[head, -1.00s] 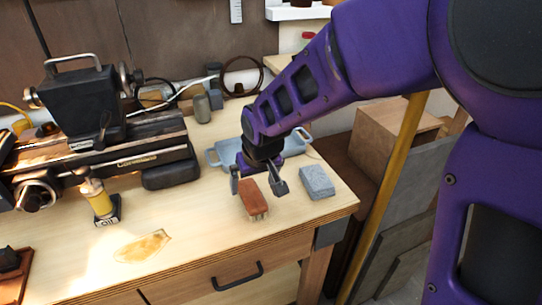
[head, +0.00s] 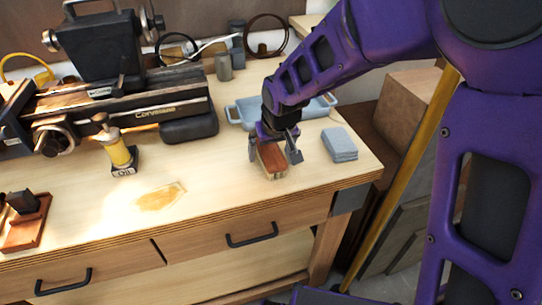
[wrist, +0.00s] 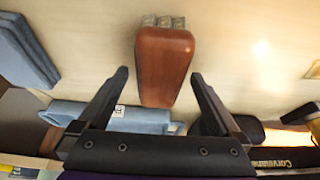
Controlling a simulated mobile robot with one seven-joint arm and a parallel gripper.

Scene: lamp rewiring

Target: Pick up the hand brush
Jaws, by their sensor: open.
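The hand brush (head: 271,160) has a reddish-brown wooden back and pale bristles, and lies on the workbench near its front right. In the wrist view the brush (wrist: 164,65) sits ahead of my gripper, its narrower end reaching between the fingertips and its bristle tufts at the far end. My gripper (head: 275,157) is open above the brush, one finger on each side. In the wrist view both fingers of my gripper (wrist: 159,75) stand apart from the brush, with a gap on either side.
A blue tray (head: 241,113) lies behind the gripper. A stack of grey-blue cloths or pads (head: 339,145) is to the right. A lathe (head: 150,100) and a yellow oil can (head: 118,152) stand left.

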